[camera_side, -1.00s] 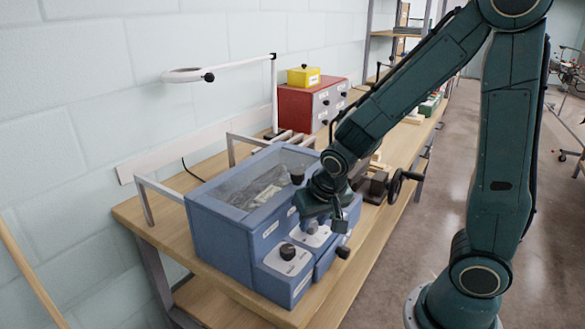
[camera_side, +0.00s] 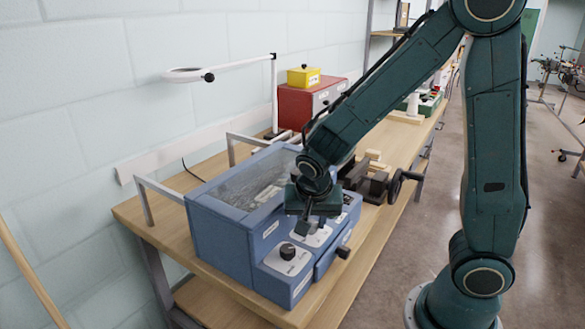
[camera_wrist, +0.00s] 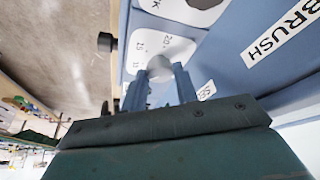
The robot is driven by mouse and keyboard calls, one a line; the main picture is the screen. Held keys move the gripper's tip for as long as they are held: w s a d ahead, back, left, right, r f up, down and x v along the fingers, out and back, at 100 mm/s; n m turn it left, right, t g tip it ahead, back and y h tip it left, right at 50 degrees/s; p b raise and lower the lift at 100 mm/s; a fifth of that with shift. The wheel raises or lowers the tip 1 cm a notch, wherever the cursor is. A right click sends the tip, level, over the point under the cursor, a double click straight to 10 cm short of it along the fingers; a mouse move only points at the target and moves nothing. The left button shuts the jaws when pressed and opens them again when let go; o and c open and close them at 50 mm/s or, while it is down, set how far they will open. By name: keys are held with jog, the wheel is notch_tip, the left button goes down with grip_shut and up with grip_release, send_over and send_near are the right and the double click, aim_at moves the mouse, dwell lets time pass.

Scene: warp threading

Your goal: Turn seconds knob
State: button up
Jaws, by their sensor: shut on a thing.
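A blue machine (camera_side: 240,222) with a clear-topped lid stands on the wooden bench in the side view. My gripper (camera_side: 307,228) points down at a white dial plate on its stepped front. In the wrist view my gripper (camera_wrist: 157,80) has its two fingers shut on a pale grey round knob (camera_wrist: 160,65), which sits on a white dial with printed numbers. The fingers hide part of the knob's sides and of the dial. My gripper hides this knob in the side view.
A black knob (camera_side: 287,251) on another white plate sits just left of my gripper. A dark knob (camera_side: 343,252) sticks out from the machine's front. A dark vise (camera_side: 378,185) and a red box (camera_side: 305,105) stand farther along the bench.

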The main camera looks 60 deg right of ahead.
jog(key=o, duration=1)
jog(key=shift+c, duration=0.2)
jog(key=shift+r, duration=0.1)
jog(key=v, duration=1.3)
jog(key=shift+r, duration=0.35)
